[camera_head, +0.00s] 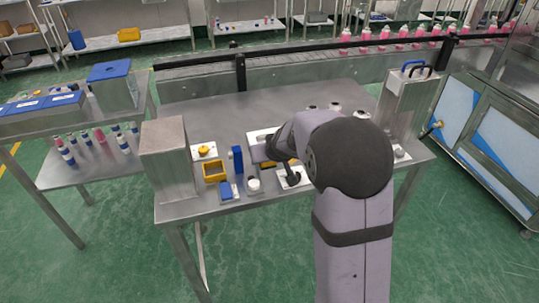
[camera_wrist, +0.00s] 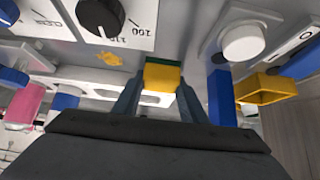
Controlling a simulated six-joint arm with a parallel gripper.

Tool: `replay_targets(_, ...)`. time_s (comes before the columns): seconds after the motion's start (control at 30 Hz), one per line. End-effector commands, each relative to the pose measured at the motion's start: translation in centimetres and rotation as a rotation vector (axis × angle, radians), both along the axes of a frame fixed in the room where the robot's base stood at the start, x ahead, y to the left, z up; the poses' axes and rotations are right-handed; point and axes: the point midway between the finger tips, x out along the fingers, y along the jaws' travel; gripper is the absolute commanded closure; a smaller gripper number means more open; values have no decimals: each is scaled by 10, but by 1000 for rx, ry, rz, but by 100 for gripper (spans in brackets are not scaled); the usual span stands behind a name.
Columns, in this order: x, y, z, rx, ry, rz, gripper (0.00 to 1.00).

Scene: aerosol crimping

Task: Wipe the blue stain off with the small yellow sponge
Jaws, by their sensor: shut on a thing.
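The small yellow sponge (camera_wrist: 163,76), with a dark green layer along its far side, is between the fingers of my gripper (camera_wrist: 160,84) in the wrist view. My gripper is shut on it. The sponge is close over the grey worktop; whether it touches the surface I cannot tell. An irregular yellow-orange patch (camera_wrist: 110,58) lies on the surface to the left of the sponge. I cannot make out a blue stain in either view. In the head view my arm hides much of the area around the gripper.
A black knob (camera_wrist: 100,16) on a white plate and a white round button (camera_wrist: 245,41) stand near the gripper. A yellow bin (camera_head: 215,171), a blue upright block (camera_head: 237,160) and a steel box (camera_head: 168,160) stand left.

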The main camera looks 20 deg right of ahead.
Motion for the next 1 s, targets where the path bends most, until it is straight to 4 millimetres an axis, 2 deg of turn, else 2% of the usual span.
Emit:
replay_targets(0.3, -3, 25, 0, 4, 14, 6, 82)
replay_targets(0.43, -3, 29, -2, 5, 12, 4, 82)
replay_targets(0.77, -2, 28, -1, 4, 9, 2, 82)
replay_targets(1.0, -1, 14, -3, 3, 4, -1, 82)
